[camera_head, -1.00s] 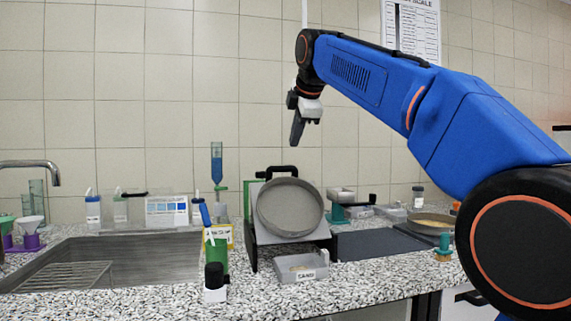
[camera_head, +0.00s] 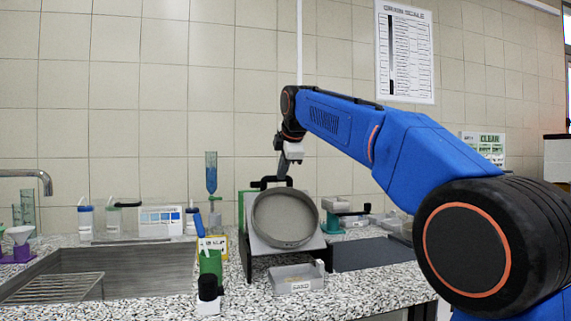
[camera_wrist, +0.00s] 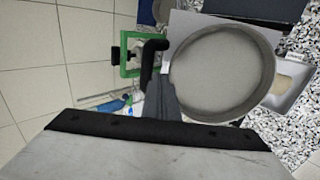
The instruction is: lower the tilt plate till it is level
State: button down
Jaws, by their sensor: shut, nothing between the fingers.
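The tilt plate (camera_head: 257,248) is a grey plate that stands steeply tilted on a dark stand on the counter. A round grey sieve pan (camera_head: 284,219) rests on its face. A black handle (camera_head: 268,182) rises from the plate's top edge. My gripper (camera_head: 282,174) is shut and empty, pointing down at the handle's right part; whether it touches cannot be told. In the wrist view my fingers (camera_wrist: 160,100) lie beside the black handle (camera_wrist: 151,58), with the pan (camera_wrist: 222,72) to the right.
A tray labelled sand (camera_head: 296,279) sits in front of the stand. A green cup (camera_head: 211,264) with tools stands to the left, by the sink (camera_head: 110,268). A green frame (camera_wrist: 130,52) is behind the plate.

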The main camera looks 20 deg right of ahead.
jog(key=shift+w+f, duration=0.2)
jog(key=shift+w, duration=0.45)
jog(key=shift+w+f, duration=0.15)
jog(key=shift+w, duration=0.5)
jog(key=shift+w, duration=0.1)
